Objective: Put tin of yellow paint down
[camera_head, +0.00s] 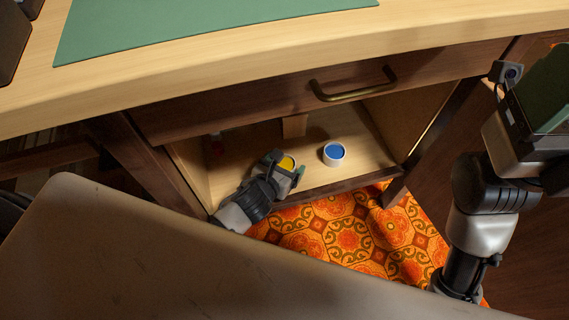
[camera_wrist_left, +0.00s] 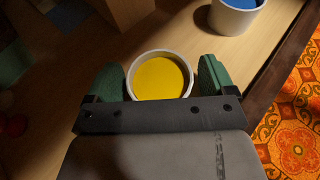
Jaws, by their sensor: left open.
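The tin of yellow paint (camera_head: 287,162) is a small white-rimmed pot with yellow inside. It appears to stand upright on the light wooden floor of the open compartment (camera_head: 318,176) under the drawer. My left gripper (camera_head: 284,168) is open, with its fingers on either side of the tin. In the left wrist view the green finger pads flank the yellow tin (camera_wrist_left: 160,78), with a small gap visible on the right; contact on the left is unclear. The tin's lower part is hidden by the gripper. My right gripper (camera_head: 540,95) is at the upper right; its fingers are unclear.
A tin of blue paint (camera_head: 334,154) stands to the right of the yellow one. A small wooden block (camera_head: 294,126) is behind them. A red item (camera_head: 217,145) sits at the compartment's left. The drawer handle (camera_head: 352,87) juts out above. Orange patterned cloth (camera_head: 350,235) lies below.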

